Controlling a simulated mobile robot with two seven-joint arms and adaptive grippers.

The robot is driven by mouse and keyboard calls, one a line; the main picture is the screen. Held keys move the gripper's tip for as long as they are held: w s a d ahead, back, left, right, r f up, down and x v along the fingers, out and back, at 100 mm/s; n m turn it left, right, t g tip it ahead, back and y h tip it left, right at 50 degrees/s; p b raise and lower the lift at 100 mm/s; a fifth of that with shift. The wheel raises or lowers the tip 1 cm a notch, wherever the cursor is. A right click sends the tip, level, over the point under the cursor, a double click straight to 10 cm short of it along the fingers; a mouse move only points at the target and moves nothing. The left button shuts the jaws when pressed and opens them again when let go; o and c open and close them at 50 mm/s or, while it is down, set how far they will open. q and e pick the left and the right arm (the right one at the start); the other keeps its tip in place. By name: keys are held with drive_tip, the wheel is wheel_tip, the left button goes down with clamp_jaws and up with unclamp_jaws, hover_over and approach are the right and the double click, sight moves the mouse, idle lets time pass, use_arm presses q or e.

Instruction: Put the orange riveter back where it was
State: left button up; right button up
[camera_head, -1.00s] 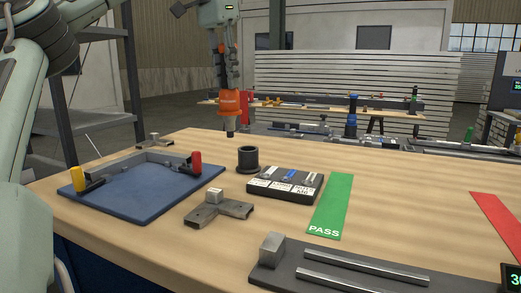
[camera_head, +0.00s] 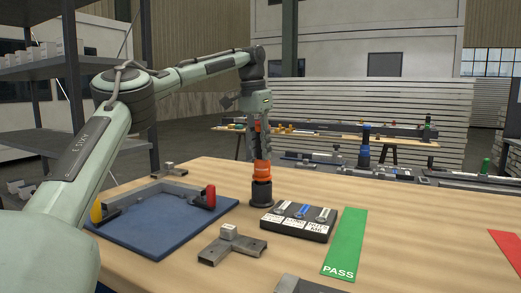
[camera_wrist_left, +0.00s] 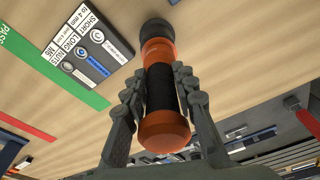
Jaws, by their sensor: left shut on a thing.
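The orange riveter (camera_head: 261,170) stands upright, with its lower end at the black round holder (camera_head: 261,192) on the wooden table. It looks seated in the holder's mouth, but the depth of insertion is hidden. My left gripper (camera_head: 261,143) comes from above and is shut around the riveter's upper part. In the left wrist view, the fingers (camera_wrist_left: 160,88) clasp the riveter's black grip, with the riveter's orange end (camera_wrist_left: 163,130) toward the camera. The holder (camera_wrist_left: 155,30) shows at its far end. My right gripper is not in view.
A dark labelled tray (camera_head: 299,221) of small parts stands close right of the holder. A blue mat (camera_head: 165,235) with a metal frame lies left, a metal T-shaped bracket (camera_head: 232,246) in front. A green PASS strip (camera_head: 345,243) lies right; bare wood lies beyond it.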

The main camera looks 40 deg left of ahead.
sight(258, 125)
use_arm(q)
drive_tip(key=shift+f, duration=0.25)
drive_tip(key=shift+f, duration=0.3)
drive_tip(key=o, duration=1.1)
drive_tip(key=r, duration=0.4)
drive_tip(key=s+r, duration=0.1)
drive_tip(key=r, duration=0.7)
drive_tip(key=shift+s+r, duration=0.3)
drive_tip(key=shift+s, duration=0.1)
